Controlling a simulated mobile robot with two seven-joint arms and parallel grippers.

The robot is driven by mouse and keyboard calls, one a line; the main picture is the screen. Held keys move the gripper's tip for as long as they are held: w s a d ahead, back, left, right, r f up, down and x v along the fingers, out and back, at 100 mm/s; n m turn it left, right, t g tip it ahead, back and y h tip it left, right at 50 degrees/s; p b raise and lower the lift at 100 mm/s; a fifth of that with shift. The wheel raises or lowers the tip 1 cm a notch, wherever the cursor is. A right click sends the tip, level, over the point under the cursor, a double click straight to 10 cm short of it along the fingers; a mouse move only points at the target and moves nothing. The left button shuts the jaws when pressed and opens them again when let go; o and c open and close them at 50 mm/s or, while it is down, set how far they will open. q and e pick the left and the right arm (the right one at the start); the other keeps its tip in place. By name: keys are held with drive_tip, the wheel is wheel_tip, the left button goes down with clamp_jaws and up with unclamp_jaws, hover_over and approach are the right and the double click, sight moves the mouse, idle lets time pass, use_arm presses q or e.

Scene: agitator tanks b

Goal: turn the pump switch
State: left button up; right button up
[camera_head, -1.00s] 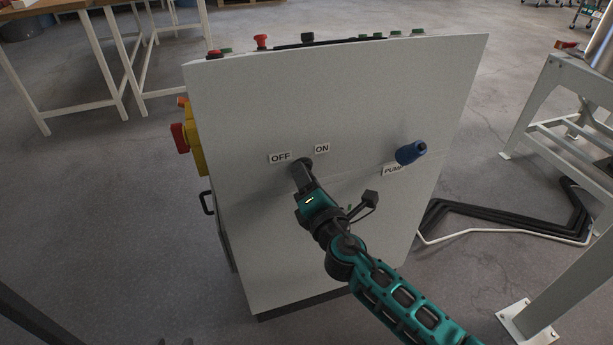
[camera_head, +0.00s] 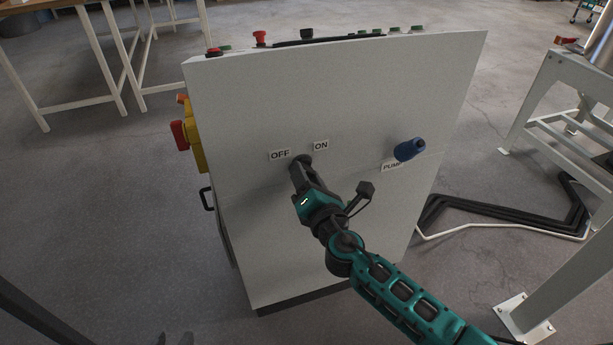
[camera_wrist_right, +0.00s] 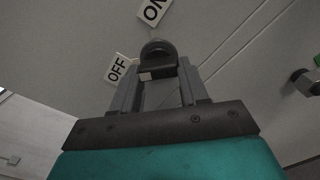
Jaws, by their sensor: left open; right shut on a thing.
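The pump switch is a dark round knob (camera_head: 304,160) on the white cabinet face, between the OFF label (camera_head: 279,155) and the ON label (camera_head: 321,146). My right gripper (camera_head: 299,168) is shut on this knob, and its arm comes in from the lower right. The right wrist view shows the knob (camera_wrist_right: 158,49) between the fingertips (camera_wrist_right: 158,75), with OFF to its left and ON above it. The fingers hide part of the knob, so its exact angle is hard to tell. My left gripper (camera_head: 175,340) shows only as small dark tips at the bottom edge, apart and empty.
The white cabinet (camera_head: 330,95) fills the middle. A blue connector (camera_head: 409,149) juts from its face above a PUMP label (camera_head: 391,167). A red and yellow switch (camera_head: 187,135) sits on its left side.

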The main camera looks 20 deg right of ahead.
drive_tip(key=o, duration=1.1)
drive_tip(key=shift+c, duration=0.2)
drive_tip(key=s, duration=1.3)
drive_tip(key=shift+d, duration=0.2)
drive_tip(key=shift+f, duration=0.1)
